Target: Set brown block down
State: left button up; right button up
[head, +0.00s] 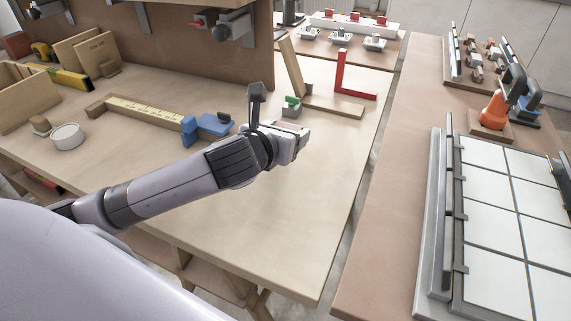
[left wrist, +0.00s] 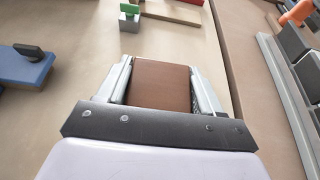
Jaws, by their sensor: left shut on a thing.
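My left gripper (head: 296,142) reaches over the light wooden table (head: 280,220) in the head view. In the left wrist view the left gripper (left wrist: 163,78) is shut on a brown block (left wrist: 162,86), which sits between its two fingers. In the head view the block is mostly hidden by the gripper. The wrist view does not clearly show whether the block touches the tabletop. My right gripper is not in view.
A small grey block with a green top (head: 291,106), a wooden piece (head: 335,105) and a red square (head: 354,82) lie beyond the gripper. A blue tool (head: 210,125) lies left. A tiled panel (head: 510,215) lies on the right table. Tabletop nearer the front is clear.

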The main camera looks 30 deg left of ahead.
pick_arm(q)
jog(key=shift+f+b, duration=0.8)
jog(key=shift+f, duration=2.55)
jog(key=shift+f, duration=0.15)
jog(key=o, duration=1.1)
jog(key=shift+c, duration=0.2)
